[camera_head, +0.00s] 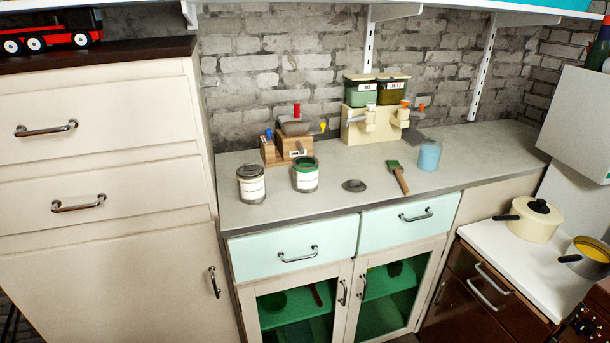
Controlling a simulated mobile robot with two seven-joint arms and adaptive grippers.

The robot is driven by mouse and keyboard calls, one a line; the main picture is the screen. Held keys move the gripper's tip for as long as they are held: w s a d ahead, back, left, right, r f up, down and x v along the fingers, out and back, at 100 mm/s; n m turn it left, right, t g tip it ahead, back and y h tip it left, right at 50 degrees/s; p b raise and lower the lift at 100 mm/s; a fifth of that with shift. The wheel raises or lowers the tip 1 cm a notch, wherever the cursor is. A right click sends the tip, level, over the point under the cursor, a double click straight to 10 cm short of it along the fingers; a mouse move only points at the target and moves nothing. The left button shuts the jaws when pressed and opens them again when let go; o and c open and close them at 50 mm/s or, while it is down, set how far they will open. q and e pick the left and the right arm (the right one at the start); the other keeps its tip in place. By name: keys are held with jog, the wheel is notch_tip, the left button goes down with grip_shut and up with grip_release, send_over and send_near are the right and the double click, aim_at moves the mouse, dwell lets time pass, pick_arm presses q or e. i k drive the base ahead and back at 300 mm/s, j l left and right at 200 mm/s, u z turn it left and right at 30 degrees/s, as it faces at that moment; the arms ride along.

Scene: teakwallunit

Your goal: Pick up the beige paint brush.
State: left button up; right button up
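A paint brush (399,177) lies on the grey countertop (330,207), right of centre. Its handle is brownish and points toward the front edge; its head looks green and points to the back. It is the only brush I can make out on the counter. A light blue cup (429,156) stands just to its right, a small gap away. A small dark round object (354,186) lies to its left. Neither of my grippers shows in this view.
Two paint cans, one grey-topped (251,184) and one green-topped (306,174), stand on the counter's left. A wooden tool block (288,147) and a cream dispenser (372,126) stand behind. The counter in front of the brush is clear. A cream pot (535,220) stands at right.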

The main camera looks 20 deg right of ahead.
aim_at(395, 166)
jog(key=z, duration=1.3)
